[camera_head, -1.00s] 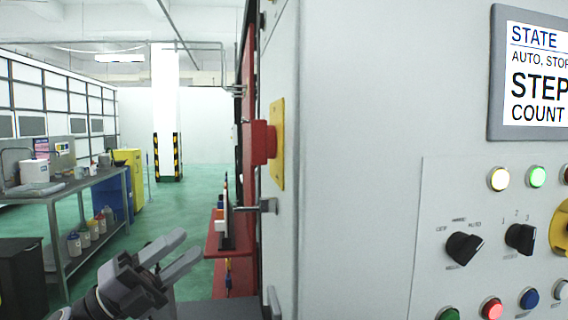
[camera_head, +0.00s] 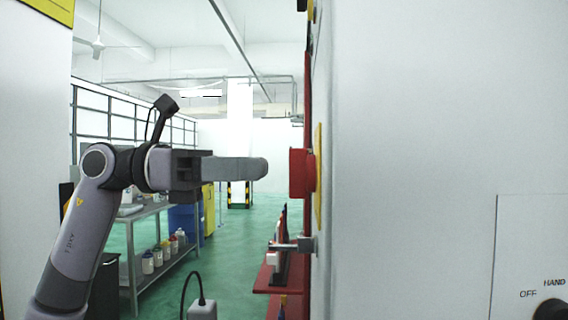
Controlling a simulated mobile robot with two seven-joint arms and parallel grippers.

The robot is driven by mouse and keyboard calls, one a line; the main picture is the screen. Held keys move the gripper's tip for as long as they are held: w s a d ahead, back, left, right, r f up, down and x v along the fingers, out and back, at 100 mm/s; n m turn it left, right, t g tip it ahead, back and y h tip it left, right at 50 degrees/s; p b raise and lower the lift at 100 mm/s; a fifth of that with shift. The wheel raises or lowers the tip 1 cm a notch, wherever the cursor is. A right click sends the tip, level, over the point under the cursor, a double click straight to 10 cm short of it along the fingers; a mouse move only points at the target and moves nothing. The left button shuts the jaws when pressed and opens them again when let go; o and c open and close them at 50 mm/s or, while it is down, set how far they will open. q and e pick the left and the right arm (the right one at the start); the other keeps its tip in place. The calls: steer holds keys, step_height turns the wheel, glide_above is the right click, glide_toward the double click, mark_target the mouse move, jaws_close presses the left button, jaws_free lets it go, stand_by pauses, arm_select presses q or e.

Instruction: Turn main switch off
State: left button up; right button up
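The main switch (camera_head: 301,172) is a red knob on a yellow plate (camera_head: 317,180), mounted on the side of the pale grey cabinet. I see it nearly edge-on, so its turn position cannot be read. My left gripper (camera_head: 262,169) points right, level with the red knob, with a small gap between its fingertips and the knob in the picture. Its fingers are seen edge-on and overlap, so their opening is hidden. My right gripper is not in view.
The cabinet's wall (camera_head: 400,130) fills the right side. A metal latch (camera_head: 303,245) sticks out below the switch, by a red shelf (camera_head: 265,280). A metal workbench (camera_head: 150,210) with several containers stands at the left. Green floor (camera_head: 235,250) is clear between.

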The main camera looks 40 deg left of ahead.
mark_target(302, 173)
arm_select(q)
steer(key=shift+p+x, duration=0.45)
steer(key=shift+x, duration=1.8)
jaws_close()
steer(key=n+p, duration=0.2)
steer(key=n, duration=0.3)
steer(key=shift+w+n, duration=0.1)
steer(key=shift+n, duration=0.3)
steer(key=n+p, duration=0.2)
steer(key=n, duration=0.4)
steer(key=shift+w+a+f, duration=0.1)
